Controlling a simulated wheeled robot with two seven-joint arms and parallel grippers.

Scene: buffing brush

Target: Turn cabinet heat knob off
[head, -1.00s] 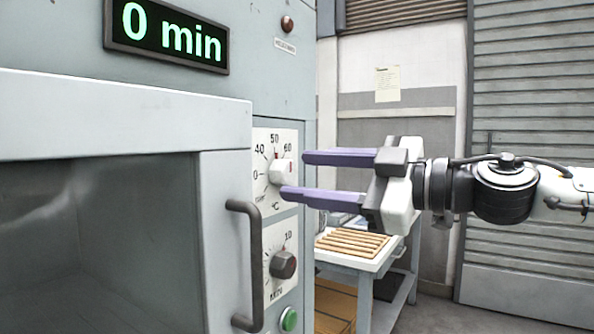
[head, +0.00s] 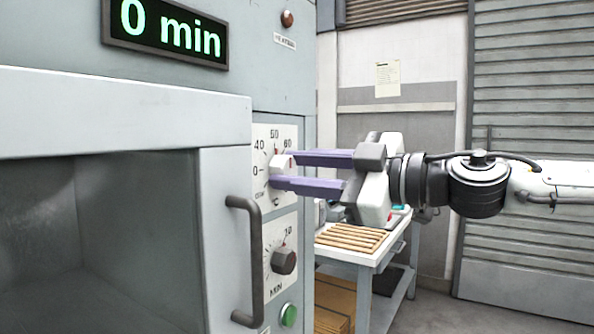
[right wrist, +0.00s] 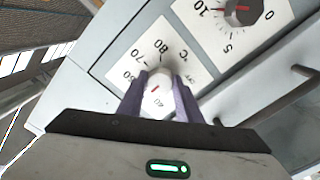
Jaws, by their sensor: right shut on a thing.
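The white heat knob (head: 279,166) sits on the cabinet's temperature dial plate (head: 262,148), which is marked in °C. My right gripper (head: 280,171) reaches in from the right with its two purple fingers shut on the knob, one above and one below in the head view. In the right wrist view the knob (right wrist: 158,97) lies between the two fingers, with a red mark on its face. The fingers hide part of the dial, so its exact setting is hard to read. My left gripper is not in view.
A dark timer knob (head: 284,260) marked MIN sits below the heat dial. A grey door handle (head: 246,262) stands out just left of it, and a green button (head: 289,315) is underneath. A display (head: 165,32) reads 0 min. A side table (head: 385,250) stands behind.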

